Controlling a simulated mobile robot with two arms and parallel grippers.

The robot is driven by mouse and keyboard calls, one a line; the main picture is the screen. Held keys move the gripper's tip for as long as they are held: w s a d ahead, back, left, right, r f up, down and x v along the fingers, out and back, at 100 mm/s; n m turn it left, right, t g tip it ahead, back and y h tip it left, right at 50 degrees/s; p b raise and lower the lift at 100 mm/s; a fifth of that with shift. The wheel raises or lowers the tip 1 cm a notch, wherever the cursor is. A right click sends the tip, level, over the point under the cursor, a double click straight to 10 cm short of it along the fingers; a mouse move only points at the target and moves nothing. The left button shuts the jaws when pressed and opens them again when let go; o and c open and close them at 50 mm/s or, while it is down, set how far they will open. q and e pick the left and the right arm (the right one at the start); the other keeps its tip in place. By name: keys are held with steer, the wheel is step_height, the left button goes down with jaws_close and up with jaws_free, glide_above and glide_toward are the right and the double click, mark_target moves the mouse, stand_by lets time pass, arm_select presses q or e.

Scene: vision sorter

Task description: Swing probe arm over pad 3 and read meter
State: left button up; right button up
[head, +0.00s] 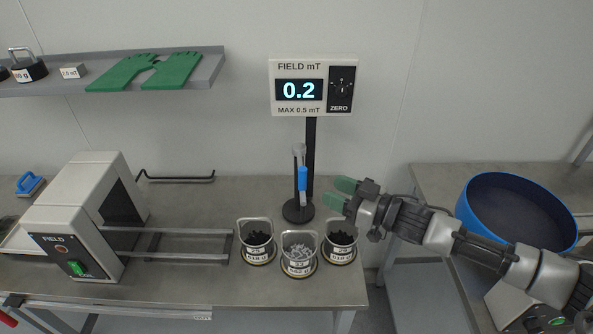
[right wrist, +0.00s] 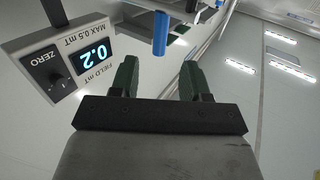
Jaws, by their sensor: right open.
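The field meter (head: 313,86) stands on a black post with a round base, its display reading 0.2 under "FIELD mT". It shows upside down in the right wrist view (right wrist: 60,50). The probe arm (head: 302,180), with a blue sleeve, hangs beside the post; the blue part also shows in the right wrist view (right wrist: 160,34). My right gripper (head: 338,193) is open, its green fingers just right of the probe and apart from it. In the right wrist view its fingers (right wrist: 158,75) have nothing between them. I cannot make out a marked pad 3. My left gripper is not in view.
Three handled baskets (head: 299,260) with labels stand in front of the post. A white FIELD unit (head: 75,230) with metal rails is on the left. A blue round bin (head: 515,210) is at right. A shelf (head: 205,75) holds green gloves.

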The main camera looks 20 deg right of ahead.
mark_target(300, 173)
steer(key=p+x, duration=0.1)
steer(key=x, duration=0.2)
steer(key=p+x, duration=0.1)
steer(key=x, duration=0.2)
steer(key=r+p+x, duration=0.1)
steer(key=x, duration=0.2)
steer(key=shift+w+a, duration=0.1)
steer(key=shift+w, duration=0.1)
steer(key=shift+w+a+f, duration=0.2)
steer(key=shift+w+a, duration=0.2)
steer(key=shift+w, duration=0.05)
jaws_close()
